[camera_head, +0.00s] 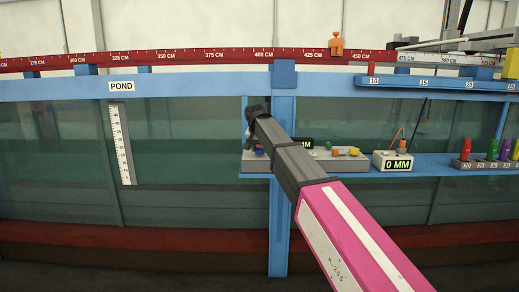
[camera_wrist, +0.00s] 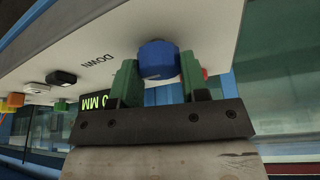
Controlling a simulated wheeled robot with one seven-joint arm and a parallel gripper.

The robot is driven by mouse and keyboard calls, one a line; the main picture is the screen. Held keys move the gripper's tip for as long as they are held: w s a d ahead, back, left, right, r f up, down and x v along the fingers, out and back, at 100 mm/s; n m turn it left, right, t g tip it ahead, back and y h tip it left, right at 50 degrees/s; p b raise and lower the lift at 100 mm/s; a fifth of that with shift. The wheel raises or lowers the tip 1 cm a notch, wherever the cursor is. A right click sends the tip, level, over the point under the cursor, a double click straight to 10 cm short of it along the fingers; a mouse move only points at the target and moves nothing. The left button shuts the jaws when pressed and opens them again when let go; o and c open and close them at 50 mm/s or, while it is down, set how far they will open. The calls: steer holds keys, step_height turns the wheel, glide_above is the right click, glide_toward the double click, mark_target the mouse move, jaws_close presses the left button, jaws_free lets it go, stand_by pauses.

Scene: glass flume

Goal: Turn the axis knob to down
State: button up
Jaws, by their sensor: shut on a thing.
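The blue axis knob (camera_wrist: 158,60) sits on the white face of a control panel (camera_wrist: 110,40) in the wrist view. The word DOWN is printed on the panel to the left of the knob. My gripper (camera_wrist: 159,76) has one green finger on each side of the knob and is shut on it. A small red part shows just behind the right finger. In the head view my gripper (camera_head: 254,140) is at the left end of the panel (camera_head: 345,163), and my wrist hides most of the knob. I cannot tell which way the knob points.
A box reading 0 MM (camera_head: 397,163) and a rack of coloured pieces (camera_head: 487,163) stand to the right on the blue shelf (camera_head: 440,168). A blue post (camera_head: 280,230) rises behind my arm. The flume glass (camera_head: 190,150) is behind, with an orange piece (camera_head: 336,44) on the top rail.

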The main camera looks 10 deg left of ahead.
stand_by(0.5)
steer(key=o, duration=0.9)
steer(key=shift+o, duration=0.2)
steer(key=v, duration=1)
steer(key=shift+r, duration=0.4)
steer(key=shift+s+a, duration=0.1)
steer(key=shift+s, duration=0.1)
